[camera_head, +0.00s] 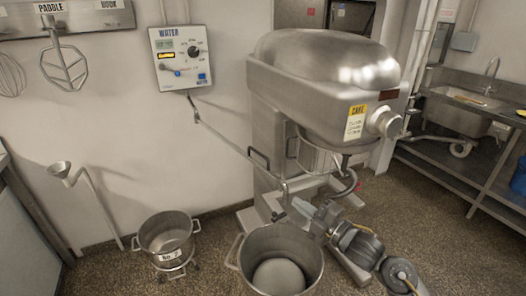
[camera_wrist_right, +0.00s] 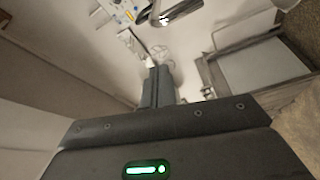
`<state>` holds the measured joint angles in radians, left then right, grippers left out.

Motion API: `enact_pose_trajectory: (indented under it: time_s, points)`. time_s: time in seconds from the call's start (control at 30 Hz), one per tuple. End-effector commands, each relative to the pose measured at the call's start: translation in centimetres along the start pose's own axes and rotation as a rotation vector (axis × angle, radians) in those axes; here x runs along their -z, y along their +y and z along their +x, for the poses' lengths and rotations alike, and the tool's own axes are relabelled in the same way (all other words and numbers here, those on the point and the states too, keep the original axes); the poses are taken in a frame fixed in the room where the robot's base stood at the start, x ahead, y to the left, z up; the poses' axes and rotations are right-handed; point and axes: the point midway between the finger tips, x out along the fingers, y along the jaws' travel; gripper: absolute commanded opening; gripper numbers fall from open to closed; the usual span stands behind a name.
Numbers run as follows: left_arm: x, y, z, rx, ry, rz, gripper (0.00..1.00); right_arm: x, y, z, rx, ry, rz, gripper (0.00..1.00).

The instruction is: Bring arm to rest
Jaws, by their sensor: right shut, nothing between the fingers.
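My right arm comes in from the lower right in the head view. Its gripper (camera_head: 296,208) is just beyond the rim of a large steel mixing bowl (camera_head: 243,262), in front of the big stand mixer (camera_head: 320,80). I cannot tell how far it is from the mixer or the rim. In the right wrist view the two dark fingers (camera_wrist_right: 158,84) are together, with nothing between them. My left gripper is not in view.
A smaller steel bowl (camera_head: 165,233) stands on a wheeled base at the left. A water panel (camera_head: 181,58) and a hanging paddle (camera_head: 63,62) are on the wall. A sink counter (camera_head: 460,115) is at the right. Speckled floor (camera_head: 440,225) is clear there.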

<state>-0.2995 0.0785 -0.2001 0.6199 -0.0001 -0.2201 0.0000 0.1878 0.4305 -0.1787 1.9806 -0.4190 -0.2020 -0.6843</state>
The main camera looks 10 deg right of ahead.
Motion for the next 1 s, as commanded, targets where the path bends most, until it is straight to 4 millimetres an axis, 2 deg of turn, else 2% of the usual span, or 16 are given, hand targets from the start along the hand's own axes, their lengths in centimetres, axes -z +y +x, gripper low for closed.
enact_pose_trajectory:
  time_s: [0.13,0.23,0.3,0.4,0.5,0.6,0.8,0.97,1.0]
  points:
    - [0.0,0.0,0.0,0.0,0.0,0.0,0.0,-0.1,-3.3,-1.7,0.064,-0.113,0.129,0.0]
    - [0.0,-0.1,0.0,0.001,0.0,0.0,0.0,-0.2,-7.7,-4.9,0.151,-0.293,0.322,0.0]
    - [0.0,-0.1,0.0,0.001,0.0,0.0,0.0,0.0,-11.2,-8.4,0.222,-0.459,0.494,0.0]
    - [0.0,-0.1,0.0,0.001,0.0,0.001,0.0,1.0,-15.5,-13.9,0.307,-0.695,0.725,0.0]
    - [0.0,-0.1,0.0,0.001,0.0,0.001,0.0,2.3,-18.3,-18.7,0.366,-0.883,0.894,0.0]
    - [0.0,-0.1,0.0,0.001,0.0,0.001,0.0,3.8,-20.2,-22.5,0.412,-1.032,1.019,0.0]
    - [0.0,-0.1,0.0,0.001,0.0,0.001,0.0,6.9,-22.4,-28.6,0.476,-1.267,1.202,0.0]
    - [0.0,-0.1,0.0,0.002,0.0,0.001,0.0,9.6,-23.3,-32.8,0.521,-1.438,1.32,0.0]
    - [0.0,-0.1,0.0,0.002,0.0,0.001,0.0,9.1,-24.4,-32.6,0.525,-1.445,1.321,0.0]
